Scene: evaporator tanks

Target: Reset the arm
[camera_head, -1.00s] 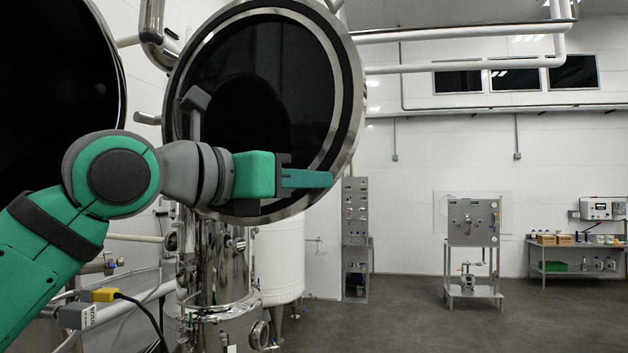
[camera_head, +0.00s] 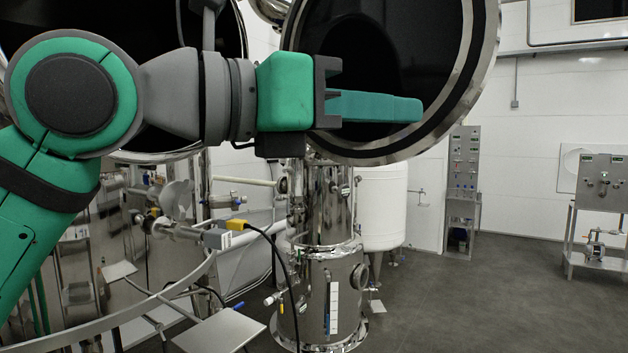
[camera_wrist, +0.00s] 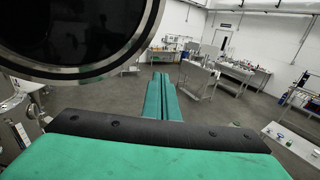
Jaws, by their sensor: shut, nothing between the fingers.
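My gripper (camera_head: 418,109) is green, held level and pointing right in the head view, in front of the large round dark tank lid (camera_head: 375,60) with its shiny metal rim. Its fingers are together with nothing between them. The wrist view shows the two closed green fingers (camera_wrist: 161,98) side by side, pointing out over open floor. The lid's dark disc (camera_wrist: 75,30) fills the upper left of the wrist view. I cannot tell the exact gap between gripper and lid.
A steel evaporator column (camera_head: 320,270) and a white tank (camera_head: 380,205) stand below the lid. A curved rail and a small flat plate (camera_head: 218,330) are at the lower left. A panel stand (camera_head: 600,185) is at the right. Grey floor (camera_head: 480,300) is free.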

